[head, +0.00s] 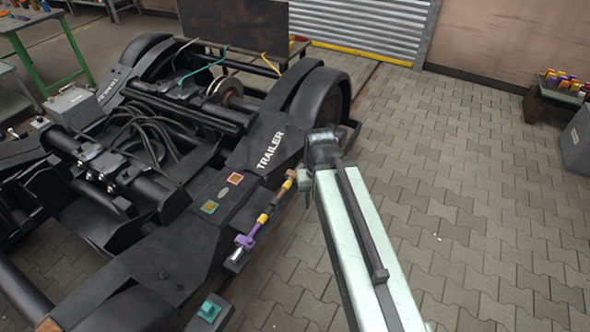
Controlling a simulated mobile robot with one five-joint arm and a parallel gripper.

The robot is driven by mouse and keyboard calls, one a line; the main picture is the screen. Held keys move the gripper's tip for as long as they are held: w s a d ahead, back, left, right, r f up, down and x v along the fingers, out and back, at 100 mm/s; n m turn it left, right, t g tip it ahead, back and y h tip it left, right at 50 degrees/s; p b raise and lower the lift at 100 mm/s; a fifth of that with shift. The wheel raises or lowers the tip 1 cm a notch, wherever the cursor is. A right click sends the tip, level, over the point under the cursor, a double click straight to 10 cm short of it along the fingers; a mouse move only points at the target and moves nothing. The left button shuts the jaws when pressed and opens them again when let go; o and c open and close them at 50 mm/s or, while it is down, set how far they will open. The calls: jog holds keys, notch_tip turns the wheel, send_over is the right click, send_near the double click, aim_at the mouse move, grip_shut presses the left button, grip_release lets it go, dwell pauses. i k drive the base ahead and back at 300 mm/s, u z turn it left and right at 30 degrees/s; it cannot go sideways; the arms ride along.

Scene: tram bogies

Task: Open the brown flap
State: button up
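A dark brown flat panel (235,24) stands upright at the far end of the black bogie (190,262). It is the only large brown panel I can make out, and I cannot tell whether it is the flap. My gripper (306,188) is at the end of my pale arm, beside the bogie's right side frame near the word TRAILER. It is far on the near side of the panel. Its fingers are small and dark here, so I cannot tell whether they are open or shut. I see nothing held in it.
A rod-like part with purple and yellow sections (252,232) lies along the bogie's side, close to my gripper. A teal block (210,309) is nearer. A green-legged table (62,55) stands back left. Paved floor (460,200) is open on the right.

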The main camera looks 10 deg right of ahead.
aim_at(293, 173)
jog(key=u, duration=0.05)
jog(key=i, duration=0.85)
jog(key=z, duration=0.05)
